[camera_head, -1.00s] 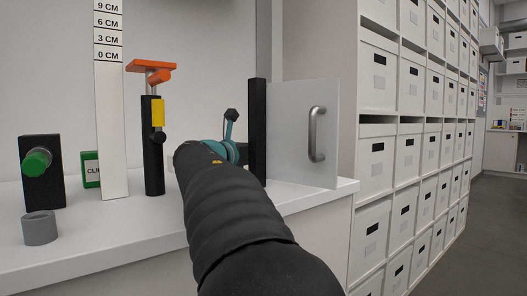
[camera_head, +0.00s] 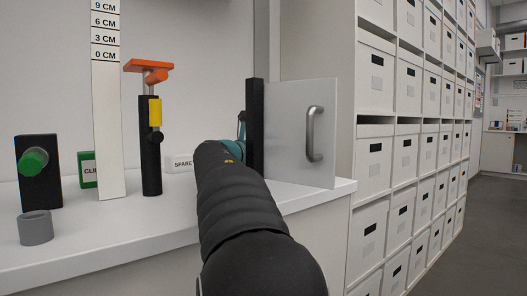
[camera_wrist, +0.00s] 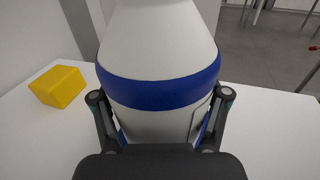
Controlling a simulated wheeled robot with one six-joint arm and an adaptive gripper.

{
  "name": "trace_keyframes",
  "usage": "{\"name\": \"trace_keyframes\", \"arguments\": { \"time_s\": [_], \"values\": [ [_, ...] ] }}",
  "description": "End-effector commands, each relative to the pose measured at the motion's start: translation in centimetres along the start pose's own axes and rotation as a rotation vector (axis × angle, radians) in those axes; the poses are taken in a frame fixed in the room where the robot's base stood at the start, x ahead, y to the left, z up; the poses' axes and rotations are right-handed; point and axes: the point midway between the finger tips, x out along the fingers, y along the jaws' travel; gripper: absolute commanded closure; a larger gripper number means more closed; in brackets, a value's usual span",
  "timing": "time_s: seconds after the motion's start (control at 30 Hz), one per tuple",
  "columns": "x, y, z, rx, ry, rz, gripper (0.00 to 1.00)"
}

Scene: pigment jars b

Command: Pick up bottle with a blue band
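A white bottle with a wide blue band (camera_wrist: 160,90) fills the middle of the wrist view. Its top runs out of the upper edge and its lower part is hidden behind my gripper. My gripper (camera_wrist: 160,100) has its two dark fingers spread wide, one at each side of the bottle around the band. I see no clear grip, and whether the fingers touch the bottle is hard to tell. In the head view, my arm covers the bottle, and only a small teal bit of my gripper (camera_head: 241,128) shows beside a black post.
A yellow block (camera_wrist: 57,87) lies left of the bottle. A black post (camera_head: 255,128) and a pale panel with a handle (camera_head: 312,134) stand close to my arm. The height scale (camera_head: 107,130), clamp stand (camera_head: 151,150) and grey ring (camera_head: 36,228) are to the left.

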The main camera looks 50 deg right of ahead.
Motion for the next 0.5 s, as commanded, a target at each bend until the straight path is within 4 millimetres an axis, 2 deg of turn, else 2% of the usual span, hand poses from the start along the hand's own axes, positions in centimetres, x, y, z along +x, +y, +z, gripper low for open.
{"name": "trace_keyframes", "arguments": {
  "time_s": [0.33,0.5],
  "values": [
    [0.0,0.0,0.2,0.001,-0.001,0.000,0.61],
    [0.0,0.0,1.4,0.002,-0.002,0.000,0.61]
  ]
}}
